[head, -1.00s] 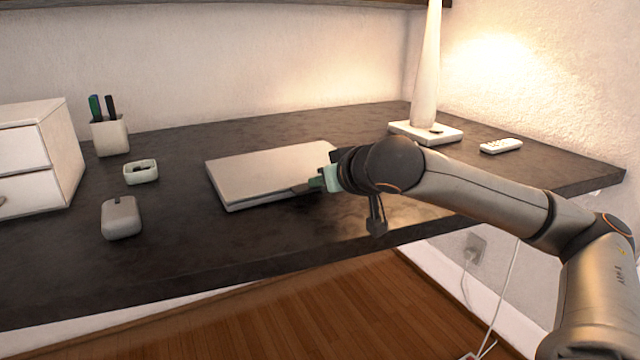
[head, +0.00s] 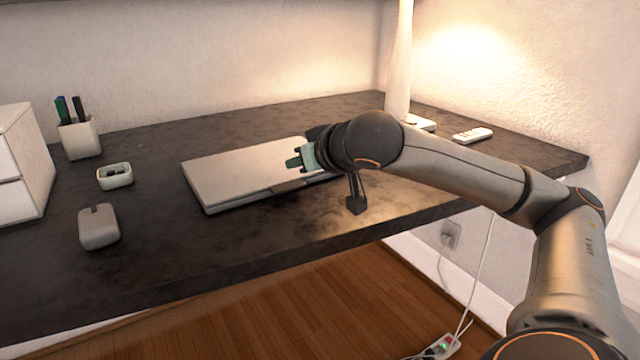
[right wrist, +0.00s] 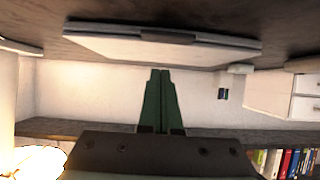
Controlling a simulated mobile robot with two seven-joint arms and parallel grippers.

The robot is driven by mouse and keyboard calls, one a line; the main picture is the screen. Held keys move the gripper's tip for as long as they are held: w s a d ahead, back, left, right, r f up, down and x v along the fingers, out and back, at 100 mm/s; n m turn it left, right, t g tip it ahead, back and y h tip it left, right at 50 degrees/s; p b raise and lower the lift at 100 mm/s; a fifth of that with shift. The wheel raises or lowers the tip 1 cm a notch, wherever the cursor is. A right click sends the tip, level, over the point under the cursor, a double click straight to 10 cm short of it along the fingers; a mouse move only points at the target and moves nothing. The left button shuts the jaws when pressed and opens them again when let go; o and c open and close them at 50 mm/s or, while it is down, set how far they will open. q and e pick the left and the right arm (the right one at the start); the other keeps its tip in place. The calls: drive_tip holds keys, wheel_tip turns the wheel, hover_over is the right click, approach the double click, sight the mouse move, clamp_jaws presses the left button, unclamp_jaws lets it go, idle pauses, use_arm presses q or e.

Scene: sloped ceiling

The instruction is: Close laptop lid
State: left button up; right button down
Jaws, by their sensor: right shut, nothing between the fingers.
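The laptop (head: 235,175) is a flat, light grey slab on the dark desk, its lid lying down on the base. It also shows in the right wrist view (right wrist: 130,47), with a dark notch along its near edge. My right gripper (head: 293,162) is at the laptop's right part, its green fingers pressed together and empty. In the right wrist view the fingertips (right wrist: 160,72) point towards the laptop; I cannot tell whether they touch it. My forearm hides the laptop's right end in the head view. My left gripper is not in view.
On the dark desk (head: 150,260) stand a mouse (head: 99,227), a small dish (head: 115,176), a pen cup (head: 80,138) and white drawers (head: 22,170) at left. A lamp (head: 398,60) and a remote (head: 472,135) are at the back right. The desk's front left is clear.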

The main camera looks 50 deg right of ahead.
drive_tip(key=s, duration=0.2)
drive_tip(key=s+f+b, duration=0.1)
drive_tip(key=s, duration=0.1)
drive_tip(key=s+a+f+b, duration=0.1)
drive_tip(key=s, duration=0.1)
drive_tip(key=shift+s+a+f, duration=0.1)
drive_tip(key=shift+s+f, duration=0.05)
drive_tip(key=shift+f, duration=0.05)
drive_tip(key=b, duration=0.1)
drive_tip(key=s+b, duration=0.1)
drive_tip(key=s+f+b, duration=0.1)
drive_tip(key=shift+s+a, duration=0.25)
drive_tip(key=shift+a, duration=0.05)
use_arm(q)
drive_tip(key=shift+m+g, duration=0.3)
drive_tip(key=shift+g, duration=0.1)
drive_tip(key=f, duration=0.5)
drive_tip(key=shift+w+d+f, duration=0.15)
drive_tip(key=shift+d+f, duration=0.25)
use_arm(e)
drive_tip(key=shift+s+r, duration=0.1)
drive_tip(key=shift+s, duration=0.05)
